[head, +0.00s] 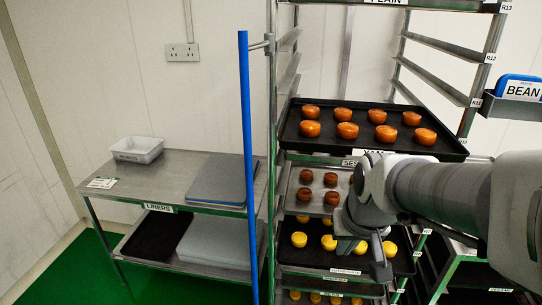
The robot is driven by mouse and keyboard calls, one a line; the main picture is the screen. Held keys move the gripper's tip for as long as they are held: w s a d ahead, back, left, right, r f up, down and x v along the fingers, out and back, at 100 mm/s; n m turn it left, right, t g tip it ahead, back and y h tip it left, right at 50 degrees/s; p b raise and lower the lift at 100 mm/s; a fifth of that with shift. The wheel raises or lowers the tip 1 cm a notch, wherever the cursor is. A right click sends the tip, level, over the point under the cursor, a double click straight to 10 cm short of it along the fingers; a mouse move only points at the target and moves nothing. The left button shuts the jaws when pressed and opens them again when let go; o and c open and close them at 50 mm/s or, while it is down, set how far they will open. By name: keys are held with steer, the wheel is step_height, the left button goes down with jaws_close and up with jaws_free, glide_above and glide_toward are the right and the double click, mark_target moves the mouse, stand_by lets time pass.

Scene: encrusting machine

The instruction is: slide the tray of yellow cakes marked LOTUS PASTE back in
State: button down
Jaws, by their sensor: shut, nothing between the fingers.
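The tray of yellow cakes (291,262) is a dark tray low in the metal rack, with several round yellow cakes (299,239) on it. A small white label (345,271) is on its front edge; its print is too small to read surely. The tray's front stands forward of the labelled edges just below it. My gripper (381,272) is shut and empty, pointing down at the tray's front right. My wrist hides part of the tray and some cakes. I cannot tell whether the fingertips touch the tray.
Above, a dark tray of orange cakes (296,145) and a metal tray of dark red cakes (296,201) sit in the rack. A blue upright pole (248,170) stands at left, by a shelf unit marked LINERS (135,175). A BEAN sign holder (512,106) hangs at right.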

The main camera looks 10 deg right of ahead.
mark_target(343, 257)
steer(key=shift+m+g, duration=0.6)
steer(key=shift+m, duration=0.1)
steer(key=shift+w+d+f+b, duration=1.25)
steer(key=shift+w+f, duration=0.5)
steer(key=shift+f, duration=2.2)
steer(key=shift+w+d+f+b, duration=1.2)
steer(key=shift+w+f, duration=0.55)
steer(key=shift+f, duration=2.2)
steer(key=shift+w+d+f+b, duration=1.1)
steer(key=shift+w+d+f, duration=0.5)
steer(key=shift+f, duration=2.35)
steer(key=shift+w+a, duration=0.15)
steer(key=shift+a, duration=0.05)
steer(key=w, duration=0.2)
steer(key=w+d, duration=0.1)
steer(key=w, duration=0.2)
steer(key=w+d, duration=0.1)
steer(key=w, duration=0.1)
steer(key=shift+w+d, duration=0.1)
steer(key=shift+w, duration=0.05)
